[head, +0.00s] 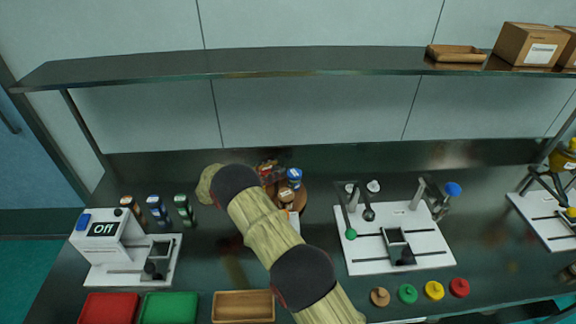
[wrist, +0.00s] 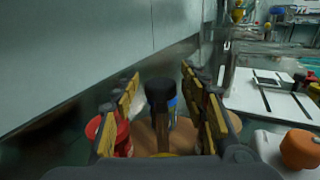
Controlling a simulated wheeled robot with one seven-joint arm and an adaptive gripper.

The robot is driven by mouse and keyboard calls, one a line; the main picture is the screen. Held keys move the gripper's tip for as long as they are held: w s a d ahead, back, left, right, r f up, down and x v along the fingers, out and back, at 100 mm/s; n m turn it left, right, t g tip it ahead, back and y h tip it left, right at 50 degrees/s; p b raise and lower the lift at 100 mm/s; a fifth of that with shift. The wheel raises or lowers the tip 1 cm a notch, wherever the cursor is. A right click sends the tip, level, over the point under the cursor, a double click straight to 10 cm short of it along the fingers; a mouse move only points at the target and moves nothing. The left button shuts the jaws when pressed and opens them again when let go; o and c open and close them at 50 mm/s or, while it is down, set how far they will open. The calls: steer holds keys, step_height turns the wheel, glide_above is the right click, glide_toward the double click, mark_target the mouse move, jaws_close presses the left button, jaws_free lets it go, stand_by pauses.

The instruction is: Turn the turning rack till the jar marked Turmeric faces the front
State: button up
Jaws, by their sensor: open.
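The turning rack (head: 302,200) is a round brown wooden disc on the dark counter, partly hidden behind my arm in the head view. Its brown surface also shows in the wrist view (wrist: 147,138). A blue-topped jar (head: 294,175) and a brown-topped jar (head: 286,195) stand on it. I cannot read any label, so I cannot tell which jar is Turmeric. My gripper (wrist: 162,84) is open over the rack, its fingers on either side of a dark upright piece with a black top (wrist: 160,95). Contact is unclear. A red jar (wrist: 116,135) is beside the left finger.
A white board with tools (head: 395,240) lies right of the rack. A white device reading Off (head: 105,237) and several spice bottles (head: 158,210) stand at left. A shelf (head: 250,62) runs above. An orange-topped thing (wrist: 300,149) is right of my gripper.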

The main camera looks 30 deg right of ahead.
steer(key=d, duration=0.5)
steer(key=shift+b, duration=0.3)
steer(key=c, duration=0.3)
steer(key=c, duration=0.8)
jaws_close()
